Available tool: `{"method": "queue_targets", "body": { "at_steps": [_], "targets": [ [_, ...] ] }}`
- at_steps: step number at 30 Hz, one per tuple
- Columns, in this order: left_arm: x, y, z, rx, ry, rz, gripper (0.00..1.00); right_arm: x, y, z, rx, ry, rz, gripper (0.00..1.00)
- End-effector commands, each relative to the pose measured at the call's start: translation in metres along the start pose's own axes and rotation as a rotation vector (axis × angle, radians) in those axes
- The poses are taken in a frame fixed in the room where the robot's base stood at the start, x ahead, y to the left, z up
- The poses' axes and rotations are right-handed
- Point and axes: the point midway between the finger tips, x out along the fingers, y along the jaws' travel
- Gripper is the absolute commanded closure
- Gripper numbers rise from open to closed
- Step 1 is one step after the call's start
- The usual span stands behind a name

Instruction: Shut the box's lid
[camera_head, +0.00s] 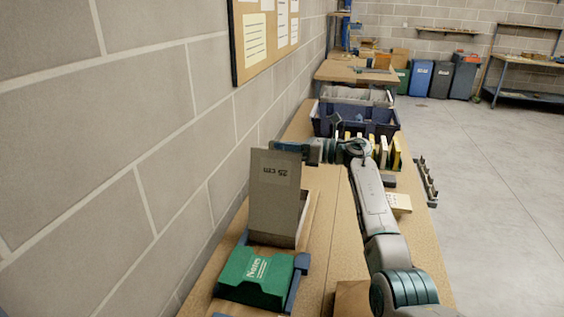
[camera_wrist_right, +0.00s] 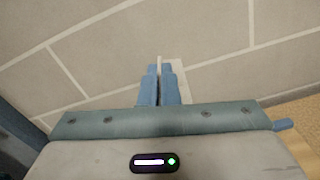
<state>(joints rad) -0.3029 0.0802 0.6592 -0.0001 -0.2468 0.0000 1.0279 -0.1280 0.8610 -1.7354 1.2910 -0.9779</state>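The box's grey-brown lid (camera_head: 274,195) stands nearly upright on the bench, with upside-down printing near its top. Only a little of the box body (camera_head: 304,207) shows, pale, at the lid's right; the lid hides the rest. My right gripper (camera_head: 284,147) is at the lid's top edge, its arm reaching in from the lower right. In the right wrist view, the blue fingers (camera_wrist_right: 159,86) are close together with a thin pale edge between them, which appears to be the lid. My left gripper is not in view.
A green box (camera_head: 255,275) in a dark blue holder (camera_head: 299,281) sits in front of the lid. A dark blue crate (camera_head: 324,121) and several upright yellow and white items (camera_head: 384,152) stand farther back. The block wall (camera_head: 200,130) runs close along the bench's left.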

Motion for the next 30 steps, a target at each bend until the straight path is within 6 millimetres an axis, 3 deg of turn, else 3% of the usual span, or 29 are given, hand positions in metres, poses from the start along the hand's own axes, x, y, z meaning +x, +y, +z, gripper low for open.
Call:
{"method": "queue_targets", "body": {
  "at_steps": [5, 18, 22, 30],
  "targets": [
    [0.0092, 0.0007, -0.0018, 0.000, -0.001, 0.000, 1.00, 0.0000, -0.0092, -0.0021, 0.032, 0.001, -0.001, 1.00],
    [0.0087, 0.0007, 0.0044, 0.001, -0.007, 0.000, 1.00, 0.0001, -0.0105, -0.0006, 0.039, 0.001, 0.000, 1.00],
    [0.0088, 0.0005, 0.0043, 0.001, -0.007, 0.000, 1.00, 0.0001, -0.0104, -0.0006, 0.039, 0.001, 0.000, 0.75],
    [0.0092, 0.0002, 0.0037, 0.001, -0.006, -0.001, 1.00, -0.0004, -0.0104, -0.0007, 0.038, 0.001, 0.000, 0.75]
  ]
}}
